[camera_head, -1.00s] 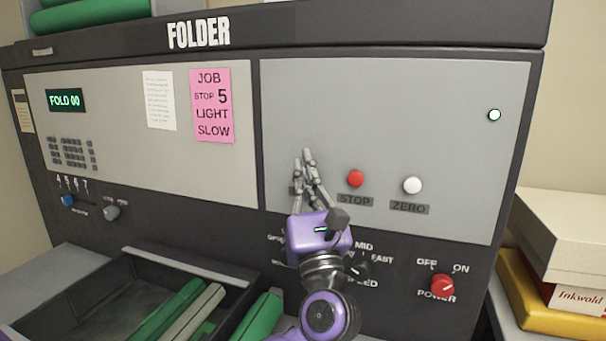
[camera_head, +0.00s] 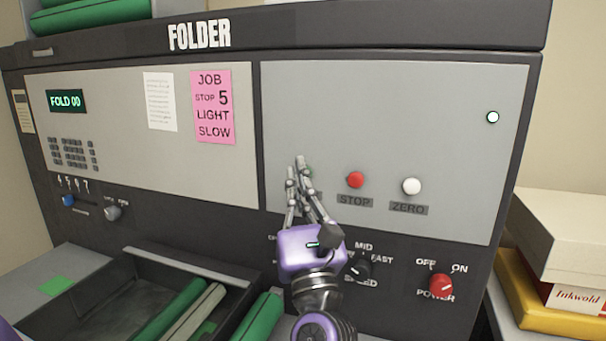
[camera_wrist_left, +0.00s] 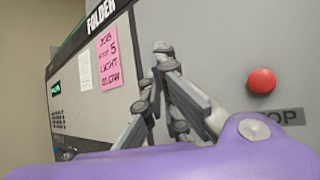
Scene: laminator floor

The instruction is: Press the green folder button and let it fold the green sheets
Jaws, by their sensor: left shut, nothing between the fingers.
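The folder (camera_head: 400,100) is a dark machine with grey panels. The green button (camera_head: 310,172) shows only as a sliver behind the fingers of my left gripper (camera_head: 297,165); its label is mostly covered. The gripper is shut and empty, with its tips in front of the panel, left of the red STOP button (camera_head: 355,180). Contact with the green button cannot be told. The left wrist view shows the closed fingertips (camera_wrist_left: 163,55) and the STOP button (camera_wrist_left: 261,81), with the green button hidden. The display (camera_head: 66,100) reads FOLD 00.
A white ZERO button (camera_head: 411,186), speed knob (camera_head: 359,268) and red power knob (camera_head: 441,286) are nearby. A black tray (camera_head: 190,264) with green and pale rolls stands at the lower left. Boxes (camera_head: 560,235) stand at the right.

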